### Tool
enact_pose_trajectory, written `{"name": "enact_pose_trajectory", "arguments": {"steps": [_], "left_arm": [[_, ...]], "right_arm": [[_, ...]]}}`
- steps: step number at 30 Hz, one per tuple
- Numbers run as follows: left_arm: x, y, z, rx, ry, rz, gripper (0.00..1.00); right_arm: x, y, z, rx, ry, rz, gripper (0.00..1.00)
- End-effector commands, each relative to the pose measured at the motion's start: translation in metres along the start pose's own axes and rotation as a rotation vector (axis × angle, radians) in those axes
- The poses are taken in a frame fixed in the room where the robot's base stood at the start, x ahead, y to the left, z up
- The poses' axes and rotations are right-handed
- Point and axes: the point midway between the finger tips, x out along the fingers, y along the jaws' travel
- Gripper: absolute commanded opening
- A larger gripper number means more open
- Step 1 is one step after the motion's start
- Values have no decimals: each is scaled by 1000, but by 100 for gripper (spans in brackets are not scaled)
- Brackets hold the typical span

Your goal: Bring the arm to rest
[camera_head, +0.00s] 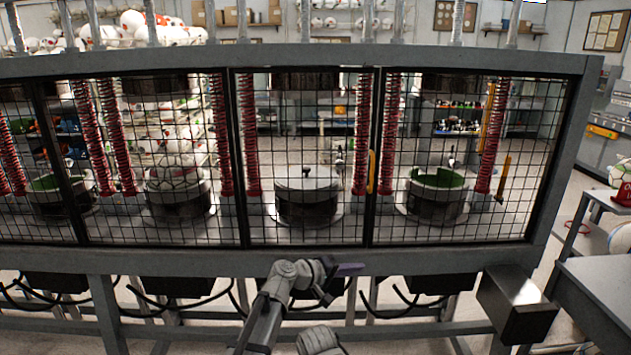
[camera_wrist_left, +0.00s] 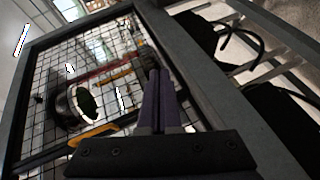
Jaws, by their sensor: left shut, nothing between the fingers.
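My left gripper (camera_head: 347,270) is in front of the press frame's lower beam, at the middle of the head view. Its dark purple fingers point to the right and lie together. In the left wrist view the two fingers (camera_wrist_left: 159,100) run side by side, shut, with nothing between them. The mesh door (camera_head: 305,150) of the press is behind the gripper. My right gripper is not in view.
The press (camera_head: 390,262) spans the view, with several round moulds behind mesh; one has a grey lid (camera_head: 307,180). A yellow handle (camera_head: 371,172) is on the door. A dark box (camera_head: 515,305) juts out at lower right. A grey table (camera_head: 600,290) stands at the right edge.

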Motion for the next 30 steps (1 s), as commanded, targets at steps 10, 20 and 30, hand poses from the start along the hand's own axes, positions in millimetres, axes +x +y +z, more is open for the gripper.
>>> {"name": "enact_pose_trajectory", "arguments": {"steps": [10, 20, 30], "left_arm": [[-172, -164, 77, 240, -217, -670, 0], [-286, -225, 108, 248, -323, -1045, 0], [-317, -232, 142, 285, -435, -1215, 0]], "right_arm": [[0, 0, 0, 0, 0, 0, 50], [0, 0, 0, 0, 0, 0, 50], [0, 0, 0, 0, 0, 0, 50]]}}
